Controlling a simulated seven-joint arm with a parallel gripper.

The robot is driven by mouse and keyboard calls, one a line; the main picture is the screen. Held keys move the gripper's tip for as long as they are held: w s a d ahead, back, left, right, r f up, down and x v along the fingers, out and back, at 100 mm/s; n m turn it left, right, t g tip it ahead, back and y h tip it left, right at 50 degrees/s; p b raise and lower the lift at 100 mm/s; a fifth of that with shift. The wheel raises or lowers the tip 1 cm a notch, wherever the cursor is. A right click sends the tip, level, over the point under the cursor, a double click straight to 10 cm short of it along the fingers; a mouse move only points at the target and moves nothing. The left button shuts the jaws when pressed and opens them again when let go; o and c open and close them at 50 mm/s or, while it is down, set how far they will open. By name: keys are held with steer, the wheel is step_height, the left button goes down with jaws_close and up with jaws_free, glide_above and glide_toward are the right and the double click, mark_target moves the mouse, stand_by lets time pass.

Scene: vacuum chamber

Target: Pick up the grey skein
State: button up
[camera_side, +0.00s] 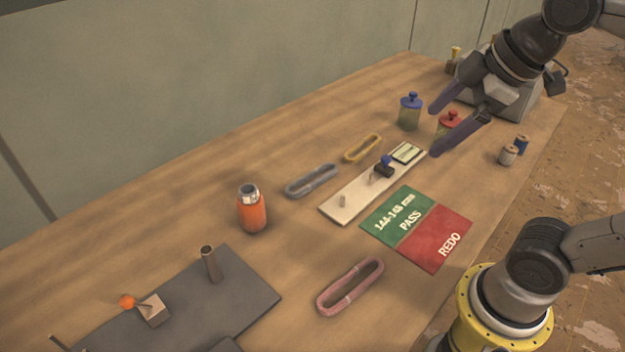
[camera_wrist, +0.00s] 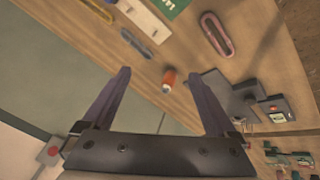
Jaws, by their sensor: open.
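The grey skein (camera_side: 312,181) is an elongated loop lying flat on the wooden table, left of the white board in the side view. It also shows in the wrist view (camera_wrist: 136,43), near the top. My gripper (camera_side: 458,126) is open and empty, raised above the table's far right part in the side view, well away from the grey skein. In the wrist view its two fingers (camera_wrist: 165,85) are spread wide with nothing between them but an orange bottle further off. The grey skein is not hidden by anything.
A yellow skein (camera_side: 362,149) lies behind the grey one and a pink skein (camera_side: 350,287) in front. An orange bottle (camera_side: 252,210) stands to its left, a white board (camera_side: 345,203) to its right. Blue-lidded (camera_side: 410,112) and red-lidded (camera_side: 449,122) jars stand near my gripper.

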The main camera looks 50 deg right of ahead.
steer(key=w+r+n+g, duration=0.1)
steer(key=w+r+n, duration=0.3)
steer(key=w, duration=0.7)
steer(key=n+g, duration=0.5)
steer(key=n, duration=0.1)
glide_above(311, 173)
steer(key=s+a, duration=0.1)
steer(key=a, duration=0.1)
step_height(311, 173, down, 28)
steer(key=shift+d+f, duration=0.1)
steer(key=shift+d, duration=0.05)
steer(key=shift+s+d+f, duration=0.1)
steer(key=shift+s+f, duration=0.05)
steer(key=shift+f, duration=2.95)
steer(key=c, duration=1.4)
steer(key=shift+r, duration=0.15)
